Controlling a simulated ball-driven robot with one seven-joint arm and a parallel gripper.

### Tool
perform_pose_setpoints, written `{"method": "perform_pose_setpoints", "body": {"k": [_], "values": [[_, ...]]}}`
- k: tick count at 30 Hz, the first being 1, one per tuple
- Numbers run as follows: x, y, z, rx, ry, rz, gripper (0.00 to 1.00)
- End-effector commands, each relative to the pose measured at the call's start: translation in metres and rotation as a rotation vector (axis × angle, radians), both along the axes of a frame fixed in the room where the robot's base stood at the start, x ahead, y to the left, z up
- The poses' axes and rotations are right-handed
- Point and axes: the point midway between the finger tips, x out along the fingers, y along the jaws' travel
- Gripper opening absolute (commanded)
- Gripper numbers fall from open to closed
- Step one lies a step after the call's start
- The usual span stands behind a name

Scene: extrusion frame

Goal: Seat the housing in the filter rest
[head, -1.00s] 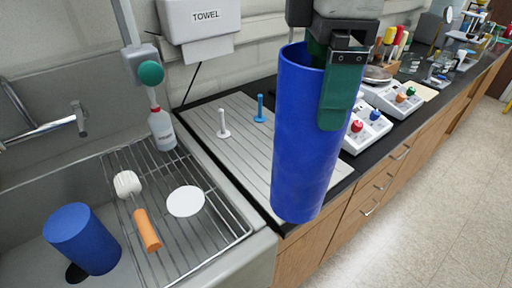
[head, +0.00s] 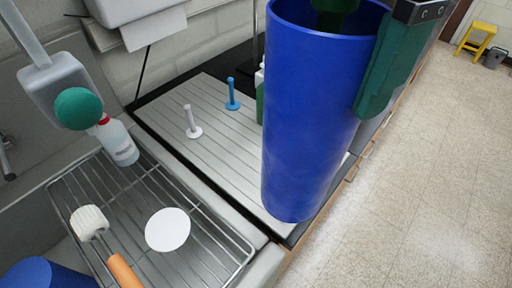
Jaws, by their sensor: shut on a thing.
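A blue open-topped cylinder, which I take as the housing (head: 310,120), hangs nearly upright, slightly tilted, in the head view. My gripper (head: 364,55) is shut on its upper right wall, with one green finger inside the mouth and one outside. The housing's lower end overlaps the front edge of the ribbed drainboard (head: 205,160) in the picture; its height above it is unclear. A white peg (head: 191,122) and a blue peg (head: 232,94) stand on the drainboard. I cannot tell which thing is the filter rest.
A wire rack (head: 205,255) over the sink holds a white disc (head: 168,229) and an orange-handled brush (head: 122,270). A second blue cylinder (head: 38,274) is at the lower left. Open floor (head: 430,180) lies right.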

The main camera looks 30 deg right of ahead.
Motion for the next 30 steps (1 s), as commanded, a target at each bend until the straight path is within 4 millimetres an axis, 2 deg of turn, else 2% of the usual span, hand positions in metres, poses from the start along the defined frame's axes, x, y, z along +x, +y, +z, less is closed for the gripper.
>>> {"method": "perform_pose_setpoints", "body": {"k": [5, 14, 18, 24, 30], "values": [[0.021, -0.002, -0.009, 0.002, 0.003, -0.002, 0.22], [0.078, -0.010, -0.034, 0.002, 0.003, -0.003, 0.22], [0.100, -0.012, -0.055, 0.003, 0.003, -0.001, 0.22], [0.121, -0.015, -0.080, 0.001, 0.001, -0.001, 0.22], [0.130, -0.017, -0.090, 0.001, -0.001, -0.002, 0.22]]}}
